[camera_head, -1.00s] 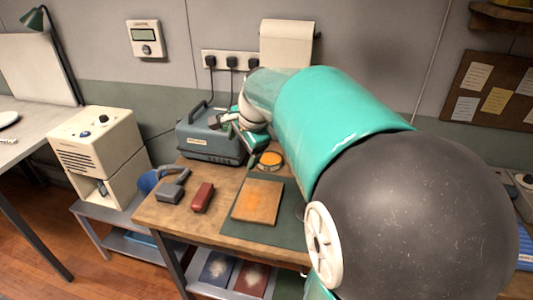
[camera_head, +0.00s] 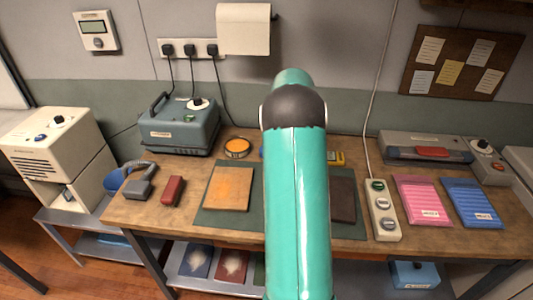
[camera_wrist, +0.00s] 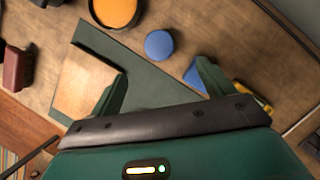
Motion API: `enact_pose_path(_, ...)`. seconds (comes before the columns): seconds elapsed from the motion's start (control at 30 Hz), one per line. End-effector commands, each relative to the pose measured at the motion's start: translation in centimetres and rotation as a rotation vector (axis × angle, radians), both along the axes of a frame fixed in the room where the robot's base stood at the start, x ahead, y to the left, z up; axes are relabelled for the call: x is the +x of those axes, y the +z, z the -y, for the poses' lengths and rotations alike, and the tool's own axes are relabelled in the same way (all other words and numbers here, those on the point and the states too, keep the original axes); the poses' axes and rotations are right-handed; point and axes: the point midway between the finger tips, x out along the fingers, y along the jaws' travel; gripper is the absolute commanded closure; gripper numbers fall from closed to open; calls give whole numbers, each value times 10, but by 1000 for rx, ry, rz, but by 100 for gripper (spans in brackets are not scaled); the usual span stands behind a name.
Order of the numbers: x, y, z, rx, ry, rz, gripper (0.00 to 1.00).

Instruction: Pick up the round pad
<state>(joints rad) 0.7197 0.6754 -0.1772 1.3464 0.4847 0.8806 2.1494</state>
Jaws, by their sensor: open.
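Two round items could be the round pad. One is an orange disc in a dark rim (camera_head: 237,147), lying at the back of the workbench and cut by the top edge of the wrist view (camera_wrist: 115,10). The other is a small plain blue disc (camera_wrist: 158,44), right of the orange one in the wrist view; my arm mostly hides it in the head view. My gripper (camera_wrist: 160,84) is open and empty, its fingers apart over the green mat (camera_wrist: 150,85). The blue disc lies beyond the gap between the fingertips. My arm hides the gripper in the head view.
An orange-brown square board (camera_head: 229,188) lies on the mat, left of my arm. A blue-grey machine (camera_head: 180,128) stands back left. A red block (camera_head: 173,190), a power strip (camera_head: 382,210), and pink (camera_head: 424,200) and blue (camera_head: 472,202) trays lie on the bench.

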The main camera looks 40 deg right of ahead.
Motion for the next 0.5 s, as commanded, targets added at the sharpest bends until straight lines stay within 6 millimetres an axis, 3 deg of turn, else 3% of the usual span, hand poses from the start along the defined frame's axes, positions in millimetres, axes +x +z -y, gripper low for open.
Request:
enact_pose_path(0.4,26,-66,2,3,2,-3,19)
enact_pose_path(0.5,31,-75,3,1,1,-1,19)
